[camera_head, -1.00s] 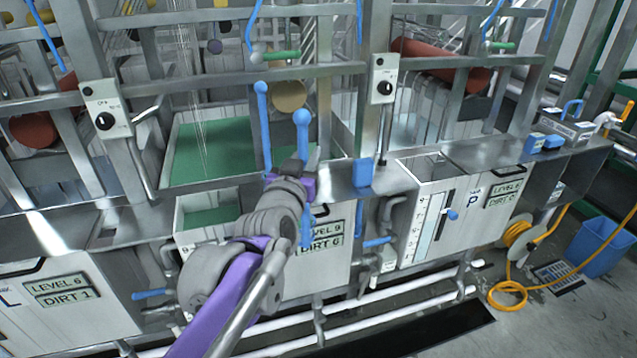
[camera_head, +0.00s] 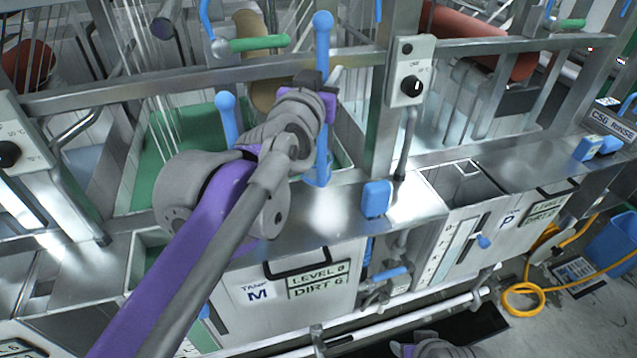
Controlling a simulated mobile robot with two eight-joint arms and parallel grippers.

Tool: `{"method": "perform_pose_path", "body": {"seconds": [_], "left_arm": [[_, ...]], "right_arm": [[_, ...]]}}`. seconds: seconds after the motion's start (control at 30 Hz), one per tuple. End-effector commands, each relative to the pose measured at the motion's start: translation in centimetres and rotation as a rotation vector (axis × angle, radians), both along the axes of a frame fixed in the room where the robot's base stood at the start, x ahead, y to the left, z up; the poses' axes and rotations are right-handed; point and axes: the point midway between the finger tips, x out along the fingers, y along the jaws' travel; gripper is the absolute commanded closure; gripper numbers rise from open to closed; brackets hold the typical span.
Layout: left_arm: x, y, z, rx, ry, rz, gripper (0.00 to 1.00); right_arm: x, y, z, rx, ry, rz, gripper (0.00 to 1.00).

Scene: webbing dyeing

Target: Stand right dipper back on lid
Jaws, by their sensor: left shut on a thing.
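The right dipper is a blue rod with a round knob on top (camera_head: 322,50). It stands about upright. My left gripper (camera_head: 318,92) is shut around its shaft below the knob. The dipper's lower end shows below the gripper, in front of the steel top (camera_head: 345,212) above tank M. I cannot tell whether it touches that surface or hangs above it. A second blue dipper (camera_head: 228,118) stands to the left, partly hidden by my left arm. Which steel panel is the lid is not clear. My right gripper's fingers do not show.
A blue block (camera_head: 377,198) sits on the steel top right of the dipper. A control box (camera_head: 411,72) is mounted on a post behind it. A steel rail (camera_head: 200,80) crosses behind the gripper. An open tank (camera_head: 470,170) lies to the right, with a yellow hose (camera_head: 523,298) on the floor.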

Motion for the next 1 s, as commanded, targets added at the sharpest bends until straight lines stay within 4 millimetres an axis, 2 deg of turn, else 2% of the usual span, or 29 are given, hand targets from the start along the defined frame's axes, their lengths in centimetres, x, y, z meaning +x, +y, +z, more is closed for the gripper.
{"method": "perform_pose_path", "body": {"seconds": [0.2,0.47,0.63,0.73,1.0], "left_arm": [[0.0,0.0,-3.7,0.001,0.000,0.001,1.00],[0.0,0.0,-6.6,0.000,0.000,0.000,1.00],[0.0,0.0,-9.1,0.000,-0.001,0.000,1.00],[-0.1,0.0,-9.7,0.000,-0.001,0.000,1.00],[-0.1,0.0,-9.8,0.000,0.000,0.000,1.00]], "right_arm": [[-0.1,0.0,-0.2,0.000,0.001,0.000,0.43],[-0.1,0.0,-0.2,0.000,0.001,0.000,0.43],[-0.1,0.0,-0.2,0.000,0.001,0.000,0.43],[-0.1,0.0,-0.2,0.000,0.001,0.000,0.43],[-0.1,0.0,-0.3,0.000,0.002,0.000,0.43]]}}
